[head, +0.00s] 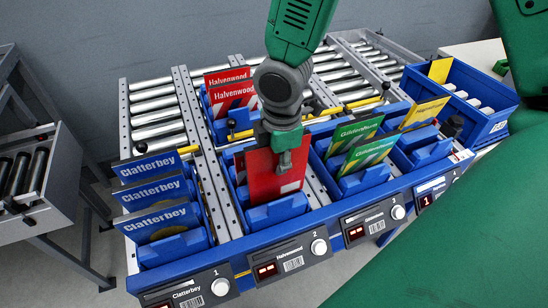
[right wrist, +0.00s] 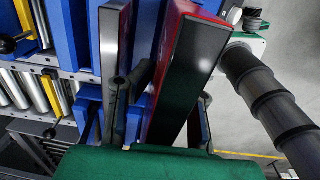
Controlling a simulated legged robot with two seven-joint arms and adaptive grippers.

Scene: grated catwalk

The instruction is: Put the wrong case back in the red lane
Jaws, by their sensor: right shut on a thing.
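My right gripper (head: 284,152) comes down from the top of the head view, shut on a red case (head: 268,178). The case is upright at the front of lane 2, labelled Halvenwood, just behind a blue holder (head: 277,211). I cannot tell whether it touches the holder. The right wrist view shows the held case (right wrist: 186,80) edge-on, with its red side at the top. Two red Halvenwood cases (head: 233,94) stand farther back in lane 2. My left gripper is not in view.
Blue Clatterbey cases (head: 158,193) stand in lane 1, left. A blue bin (head: 484,118) stands at far right. A grey roller stand (head: 48,195) is at left.

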